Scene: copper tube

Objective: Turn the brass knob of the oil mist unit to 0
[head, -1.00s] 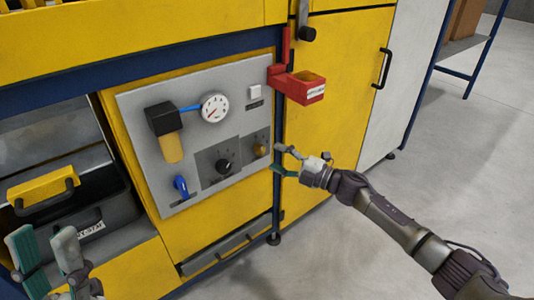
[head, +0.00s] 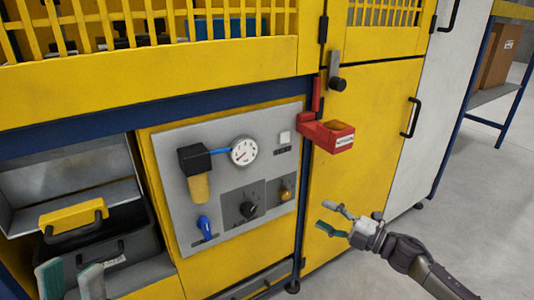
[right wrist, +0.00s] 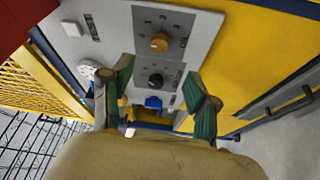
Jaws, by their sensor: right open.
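The small brass knob (head: 286,194) sits on its own plate at the lower right of the grey control panel (head: 290,118). In the right wrist view, the brass knob (right wrist: 159,43) is near the top centre, with small markings around it. I cannot read its setting. My right gripper (head: 332,217) is open and empty, to the right of the knob and apart from it. In the right wrist view, its green-padded fingers (right wrist: 160,78) are spread below the knob's place in the picture. My left gripper (head: 71,272) is open at the lower left, far from the knob.
A black knob (head: 248,209) sits left of the brass one. A blue valve handle (head: 205,227), a gauge (head: 244,151) and a white switch (head: 285,136) share the panel. A red holder (head: 328,134) juts out above my right gripper. A black toolbox (head: 128,240) stands at left.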

